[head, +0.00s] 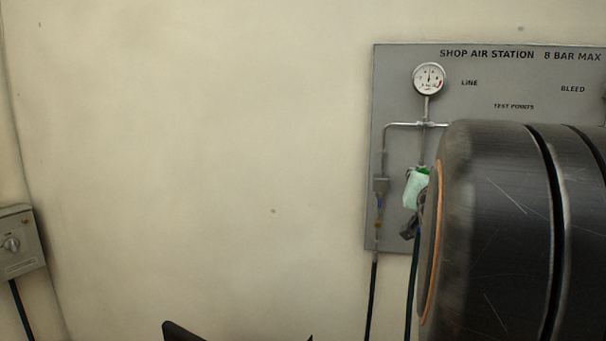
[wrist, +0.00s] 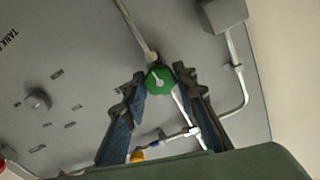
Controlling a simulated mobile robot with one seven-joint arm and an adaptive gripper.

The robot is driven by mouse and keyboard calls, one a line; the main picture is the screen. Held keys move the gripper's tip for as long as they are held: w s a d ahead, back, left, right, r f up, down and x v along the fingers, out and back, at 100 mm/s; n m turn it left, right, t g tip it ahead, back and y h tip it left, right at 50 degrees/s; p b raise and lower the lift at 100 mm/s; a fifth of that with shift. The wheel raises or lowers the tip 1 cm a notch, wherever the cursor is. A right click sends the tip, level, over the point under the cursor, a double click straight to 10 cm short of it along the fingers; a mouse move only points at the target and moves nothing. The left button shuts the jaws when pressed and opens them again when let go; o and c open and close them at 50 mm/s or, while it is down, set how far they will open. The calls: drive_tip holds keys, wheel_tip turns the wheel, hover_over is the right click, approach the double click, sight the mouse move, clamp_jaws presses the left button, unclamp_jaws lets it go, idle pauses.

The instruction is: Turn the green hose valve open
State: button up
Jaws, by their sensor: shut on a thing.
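The green hose valve (wrist: 158,81) is a round green knob with a white mark, seen face-on in the wrist view. My gripper (wrist: 160,77) has one finger on each side of it and is shut on it. In the head view a small bit of green (head: 423,171) shows below the gauge, beside a pale green piece that I cannot identify for sure. My dark arm hides most of that area, so the contact cannot be seen there. How far the knob is turned cannot be told.
The grey air station panel (head: 400,70) carries a dial gauge (head: 429,78), pipes and hanging hoses. In the wrist view a grey box (wrist: 222,14) and a yellow part (wrist: 137,155) lie near the fingers. A wall box (head: 18,243) is far left; bare wall lies between.

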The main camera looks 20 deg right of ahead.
drive_tip(key=o, duration=1.2)
drive_tip(key=shift+c, duration=0.2)
wheel_tip(320, 180, up, 10)
